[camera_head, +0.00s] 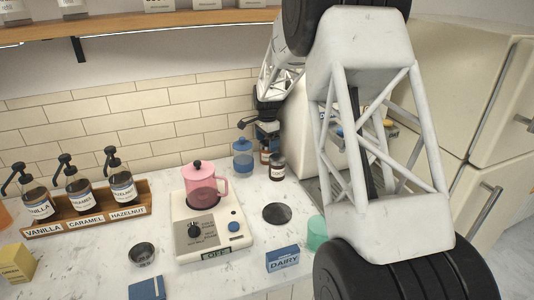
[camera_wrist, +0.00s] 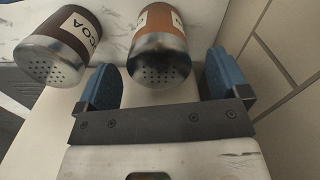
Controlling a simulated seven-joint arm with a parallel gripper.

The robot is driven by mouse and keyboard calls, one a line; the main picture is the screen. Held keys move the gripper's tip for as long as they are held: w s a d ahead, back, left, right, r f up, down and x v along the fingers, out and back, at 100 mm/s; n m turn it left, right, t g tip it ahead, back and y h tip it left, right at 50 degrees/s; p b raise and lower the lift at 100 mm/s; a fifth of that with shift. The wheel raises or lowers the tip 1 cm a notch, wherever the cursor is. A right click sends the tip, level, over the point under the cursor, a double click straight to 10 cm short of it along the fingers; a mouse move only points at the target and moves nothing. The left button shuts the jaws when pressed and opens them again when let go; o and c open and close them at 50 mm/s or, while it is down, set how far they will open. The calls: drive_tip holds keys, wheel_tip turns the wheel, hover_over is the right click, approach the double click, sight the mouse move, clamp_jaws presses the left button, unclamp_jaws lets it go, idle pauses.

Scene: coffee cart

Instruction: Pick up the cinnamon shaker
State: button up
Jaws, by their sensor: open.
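A shaker with an orange label and a perforated metal top (camera_wrist: 160,48) lies between my fingers in the picture, in the wrist view. Its label text cannot be read, but it looks like the cinnamon shaker. It also shows partly hidden in the head view (camera_head: 265,154). A darker shaker with a label ending in "COA" (camera_wrist: 62,45) stands to its left, and in the head view (camera_head: 278,168) it is nearer the camera. My gripper (camera_head: 267,128) is open above and behind the shakers; its blue fingers (camera_wrist: 162,80) show gaps on both sides of the orange-labelled shaker.
A white machine (camera_head: 308,145) is close on the right, partly behind my arm. The tiled wall (camera_wrist: 290,45) is close to my right finger. A pink pitcher (camera_head: 205,188) sits on a scale-like base (camera_head: 208,228).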

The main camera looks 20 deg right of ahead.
drive_tip(key=shift+d+f, duration=0.1)
drive_tip(key=shift+f, duration=1.9)
drive_tip(key=c, duration=1)
